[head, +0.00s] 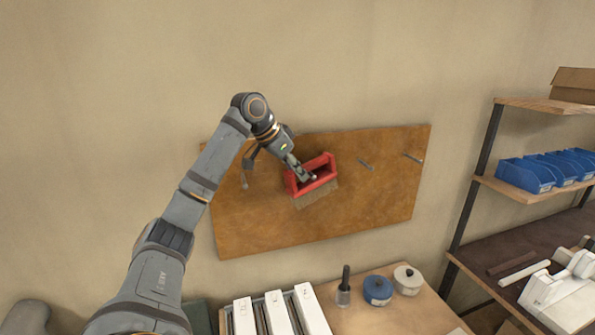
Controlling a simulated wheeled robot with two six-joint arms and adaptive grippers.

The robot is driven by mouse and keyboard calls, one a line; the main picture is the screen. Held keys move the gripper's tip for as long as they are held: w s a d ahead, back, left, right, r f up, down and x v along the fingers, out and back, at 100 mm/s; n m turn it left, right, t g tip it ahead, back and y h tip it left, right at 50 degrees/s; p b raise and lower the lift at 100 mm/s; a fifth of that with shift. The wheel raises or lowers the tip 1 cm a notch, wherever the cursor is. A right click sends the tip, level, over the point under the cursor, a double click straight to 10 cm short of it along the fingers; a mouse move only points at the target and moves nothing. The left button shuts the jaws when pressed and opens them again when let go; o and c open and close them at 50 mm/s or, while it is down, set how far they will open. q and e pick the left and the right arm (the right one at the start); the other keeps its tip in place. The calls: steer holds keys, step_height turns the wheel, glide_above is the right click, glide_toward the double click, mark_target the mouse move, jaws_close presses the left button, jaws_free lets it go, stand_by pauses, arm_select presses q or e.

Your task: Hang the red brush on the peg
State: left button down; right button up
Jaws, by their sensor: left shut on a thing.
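The red brush (328,161) has a red frame with pale bristles (316,195) along its lower edge. It is held tilted in front of the brown wall board (375,205). My left gripper (307,176) is shut on the brush's red frame, and its fingers cover part of it. A short grey peg (365,164) sticks out of the board just right of the brush. A second peg (412,158) is near the board's right edge. I cannot tell whether the brush touches the board or any peg. My right gripper is not in view.
Below the board, a bench (385,317) holds white boxes (278,312), a dark-handled tool (344,289), a blue round container (378,290) and a white one (408,279). A shelf with blue bins (526,174) stands at the right. The board's lower right is clear.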

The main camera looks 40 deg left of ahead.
arm_select(q)
steer(key=shift+a, duration=0.1)
steer(key=c, duration=1.5)
jaws_free()
steer(key=o, duration=0.4)
steer(key=shift+a+f, duration=0.1)
steer(key=shift+a, duration=0.1)
steer(key=shift+d, duration=0.1)
steer(key=v, duration=0.7)
steer(key=shift+r, duration=0.2)
